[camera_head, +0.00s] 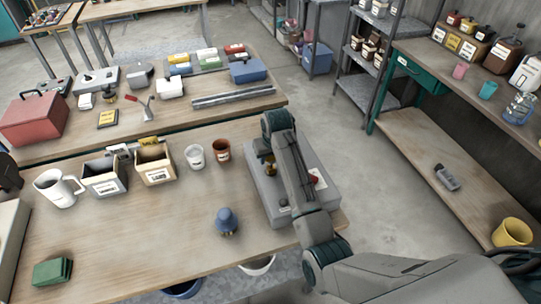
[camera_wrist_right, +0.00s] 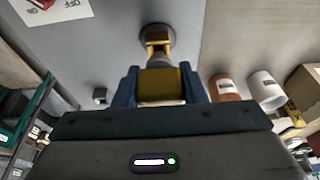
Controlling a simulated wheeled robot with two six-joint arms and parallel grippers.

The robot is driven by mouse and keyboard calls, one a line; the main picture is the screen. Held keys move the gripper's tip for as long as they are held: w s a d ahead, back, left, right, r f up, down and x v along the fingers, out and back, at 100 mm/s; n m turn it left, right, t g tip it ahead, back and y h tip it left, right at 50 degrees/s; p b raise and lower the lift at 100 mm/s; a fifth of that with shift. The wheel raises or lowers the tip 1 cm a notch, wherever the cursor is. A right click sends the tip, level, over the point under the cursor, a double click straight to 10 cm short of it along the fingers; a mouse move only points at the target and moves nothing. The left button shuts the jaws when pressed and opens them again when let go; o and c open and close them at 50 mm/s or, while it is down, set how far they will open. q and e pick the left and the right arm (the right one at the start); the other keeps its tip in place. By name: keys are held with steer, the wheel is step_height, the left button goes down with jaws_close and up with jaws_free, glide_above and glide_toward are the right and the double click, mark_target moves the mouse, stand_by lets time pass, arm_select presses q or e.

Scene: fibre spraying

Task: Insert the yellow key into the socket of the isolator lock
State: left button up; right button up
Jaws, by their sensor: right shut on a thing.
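The isolator lock is a grey box (camera_head: 262,198) on the near table's right side, partly hidden by my right arm. In the wrist view its grey face (camera_wrist_right: 100,45) carries a dark round socket (camera_wrist_right: 158,30). My right gripper (camera_wrist_right: 160,88) is shut on the yellow key (camera_wrist_right: 160,82), with one blue finger on each side. The key's narrower front part points at the socket and overlaps it in the picture. I cannot tell how deep it sits, if at all. In the head view the right gripper (camera_head: 270,166) is over the box's far left part. My left gripper is not visible.
A blue knob-like piece (camera_head: 227,220) stands left of the box. A brown cup (camera_head: 221,151), a white cup (camera_head: 195,157), open bins (camera_head: 155,177) and a white mug (camera_head: 58,190) stand along the far edge. The table's front middle is mostly clear.

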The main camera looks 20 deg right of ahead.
steer(key=shift+f, duration=1.3)
steer(key=o, duration=1.1)
steer(key=shift+c, duration=0.2)
steer(key=b+v, duration=0.3)
steer(key=v, duration=0.8)
steer(key=shift+b, duration=0.35)
steer(key=shift+f, duration=0.1)
